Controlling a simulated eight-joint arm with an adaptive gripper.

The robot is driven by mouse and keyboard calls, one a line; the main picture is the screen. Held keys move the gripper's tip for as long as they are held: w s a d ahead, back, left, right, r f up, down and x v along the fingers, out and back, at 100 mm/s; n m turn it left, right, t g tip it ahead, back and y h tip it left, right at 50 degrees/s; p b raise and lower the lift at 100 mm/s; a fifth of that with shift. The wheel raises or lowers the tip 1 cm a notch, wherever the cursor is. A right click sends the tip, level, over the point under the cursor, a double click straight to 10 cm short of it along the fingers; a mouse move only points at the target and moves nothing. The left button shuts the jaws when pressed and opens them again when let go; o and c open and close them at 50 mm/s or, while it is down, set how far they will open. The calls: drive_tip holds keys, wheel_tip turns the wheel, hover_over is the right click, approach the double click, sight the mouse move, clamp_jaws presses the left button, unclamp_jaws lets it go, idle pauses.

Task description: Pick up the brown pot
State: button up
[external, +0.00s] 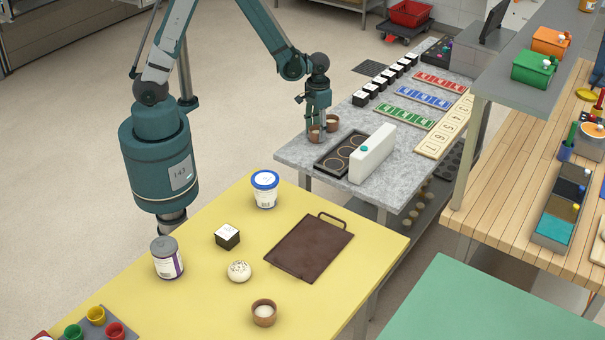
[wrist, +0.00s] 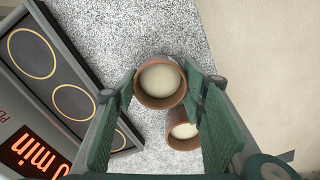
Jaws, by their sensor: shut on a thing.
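Two small brown pots with pale contents are at the left end of the grey stone counter (external: 298,151). My gripper (external: 319,120) reaches down there from above. In the wrist view its green fingers are closed on either side of one brown pot (wrist: 160,103), gripping it near the fingertips. This appears to be the left pot (external: 314,134) in the external view. The other brown pot (wrist: 184,143) stands close beside it, between the finger lengths in the wrist view; it also shows in the external view (external: 333,123). I cannot tell whether the held pot is off the counter.
A dark hob (external: 334,163) with round rings and a white timer box (external: 373,154) stand close by. A similar brown pot (external: 264,315) stands on the yellow table (external: 205,305), with a bun, tubs and a dark tray (external: 310,247). The counter's edge is near the gripper.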

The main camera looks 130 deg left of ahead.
sight(317, 129)
drive_tip(key=shift+r, duration=0.15)
drive_tip(key=shift+r+p, duration=0.6)
drive_tip(key=shift+r, duration=4.3)
